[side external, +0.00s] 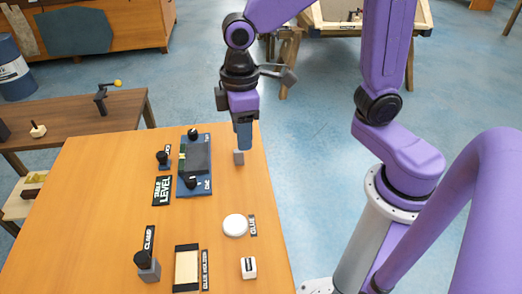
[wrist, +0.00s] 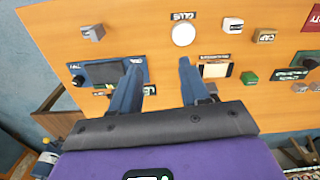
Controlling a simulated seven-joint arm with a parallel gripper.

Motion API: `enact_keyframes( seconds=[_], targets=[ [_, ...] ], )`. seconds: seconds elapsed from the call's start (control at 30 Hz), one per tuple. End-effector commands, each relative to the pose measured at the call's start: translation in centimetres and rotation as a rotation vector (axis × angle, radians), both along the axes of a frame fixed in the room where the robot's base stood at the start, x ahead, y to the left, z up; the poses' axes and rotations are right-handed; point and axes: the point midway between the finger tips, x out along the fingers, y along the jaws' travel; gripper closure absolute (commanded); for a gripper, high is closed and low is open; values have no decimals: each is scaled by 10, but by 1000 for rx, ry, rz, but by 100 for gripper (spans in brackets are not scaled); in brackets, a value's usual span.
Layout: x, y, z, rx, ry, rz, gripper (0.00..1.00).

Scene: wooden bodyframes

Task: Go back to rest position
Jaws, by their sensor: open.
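My gripper (side external: 243,138) hangs over the right part of the wooden table, pointing down. In the wrist view, my gripper (wrist: 155,75) shows two blue fingers spread wide apart, with nothing between them but bare tabletop. In the side view the fingers overlap, and a small grey block (side external: 239,157) shows just below their tips. The same kind of grey block (wrist: 92,33) lies on the table at the upper left of the wrist view, clear of the fingers.
The wooden table (side external: 105,225) holds a blue fixture (side external: 195,185), a white round piece (side external: 235,225), a clamp (side external: 147,265), a glue holder frame (side external: 186,267) and a white cube (side external: 248,267). A brown bench (side external: 75,125) stands at the left. The air above is free.

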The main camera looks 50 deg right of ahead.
Motion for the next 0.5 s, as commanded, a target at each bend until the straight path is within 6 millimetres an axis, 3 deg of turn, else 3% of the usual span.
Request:
enact_keyframes(
  seconds=[0.3, 0.5],
  targets=[
    [-89, -50, 0, 8, -5, 116, 54],
    [-133, -80, -5, 12, -7, 177, 54]
  ],
)
